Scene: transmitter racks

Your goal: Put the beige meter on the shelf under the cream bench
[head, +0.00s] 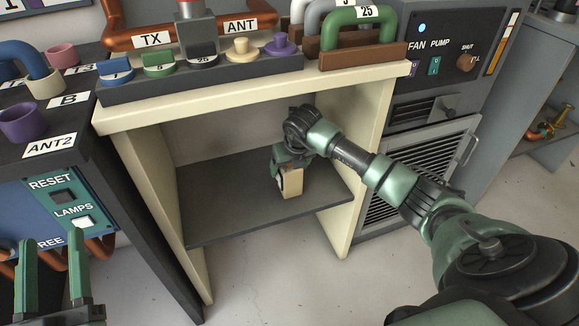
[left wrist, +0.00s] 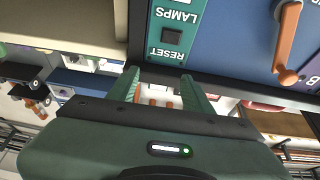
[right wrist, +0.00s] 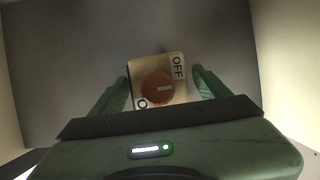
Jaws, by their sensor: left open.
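The beige meter (head: 291,184) stands on the dark shelf (head: 225,205) under the cream bench (head: 130,118). In the right wrist view the meter (right wrist: 174,66) shows a round orange-brown knob and an OFF label. My right gripper (head: 285,165) reaches in under the bench top from the right. Its fingers (right wrist: 160,76) are spread either side of the meter, with a narrow gap at the right finger; contact at the left finger is unclear. My left gripper (head: 53,255) is open and empty in front of the blue RESET and LAMPS panel; it also shows in the left wrist view (left wrist: 160,75).
The bench's side panels and top enclose my right forearm's reach. Coloured knobs (head: 160,67) and pipe handles (head: 358,28) stand on top. A grey FAN PUMP cabinet (head: 440,75) is at the right, a dark ANT2 unit (head: 85,140) at the left. The shelf's left part is bare.

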